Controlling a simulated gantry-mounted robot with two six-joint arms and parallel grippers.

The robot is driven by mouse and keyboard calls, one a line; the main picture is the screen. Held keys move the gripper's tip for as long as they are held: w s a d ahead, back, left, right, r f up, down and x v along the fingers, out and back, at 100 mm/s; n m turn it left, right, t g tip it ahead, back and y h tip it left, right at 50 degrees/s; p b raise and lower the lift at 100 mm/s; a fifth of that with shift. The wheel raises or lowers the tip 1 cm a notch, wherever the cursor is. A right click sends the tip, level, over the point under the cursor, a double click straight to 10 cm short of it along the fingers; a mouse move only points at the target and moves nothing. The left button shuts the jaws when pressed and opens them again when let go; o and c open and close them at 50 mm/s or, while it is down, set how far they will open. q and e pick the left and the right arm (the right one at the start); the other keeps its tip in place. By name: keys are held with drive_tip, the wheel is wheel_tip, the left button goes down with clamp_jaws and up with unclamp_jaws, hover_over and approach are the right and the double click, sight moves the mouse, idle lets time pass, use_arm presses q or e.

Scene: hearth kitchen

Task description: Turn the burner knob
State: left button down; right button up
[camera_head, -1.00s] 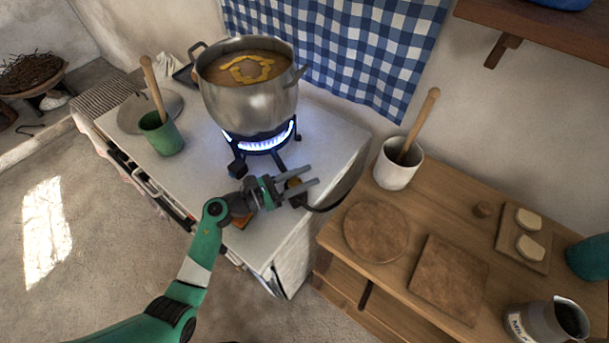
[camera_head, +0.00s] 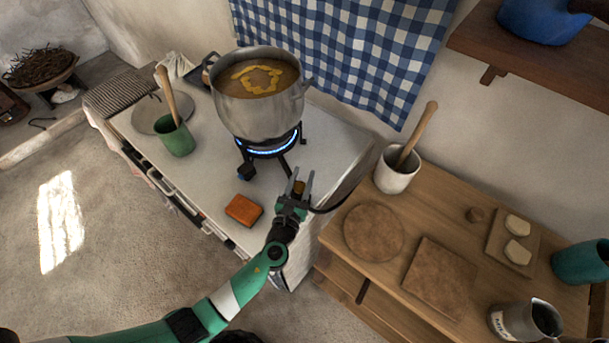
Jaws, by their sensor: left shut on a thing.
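The brass-coloured burner knob (camera_head: 299,187) sits by the black hose at the right side of the white counter, mostly hidden by my fingers. My left gripper (camera_head: 300,180) is shut on it, one finger on each side, with the fingers pointing up and away in the picture. The burner (camera_head: 270,149) is a black ring on legs with a low blue flame. A steel pot (camera_head: 258,108) of orange-brown soup with a yellow ring on top stands on it. My right gripper is not in view.
An orange block (camera_head: 243,210) lies on the counter (camera_head: 210,185) left of my gripper. A green cup (camera_head: 177,140) with a wooden tool stands further left. A wooden table (camera_head: 380,280) with a white crock (camera_head: 394,172) and boards is at right.

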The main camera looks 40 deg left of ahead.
use_arm(q)
drive_tip(key=shift+s+a+f+n+g+y+b, duration=0.1)
drive_tip(key=shift+n+g+y+b, duration=0.05)
drive_tip(key=shift+n+g+y, duration=0.45)
drive_tip(key=shift+s+a+r+n+g+y+b, duration=0.15)
drive_tip(key=shift+n+g+y, duration=0.25)
drive_tip(key=shift+y, duration=0.4)
drive_tip(key=shift+w+f+n+g+y+b, duration=0.15)
drive_tip(key=shift+n+g+y, duration=0.25)
drive_tip(key=shift+n+y, duration=0.25)
drive_tip(key=shift+s+a+y, duration=0.1)
drive_tip(key=shift+s+y, duration=0.05)
drive_tip(key=shift+y, duration=0.1)
drive_tip(key=shift+c, duration=2.2)
unclamp_jaws()
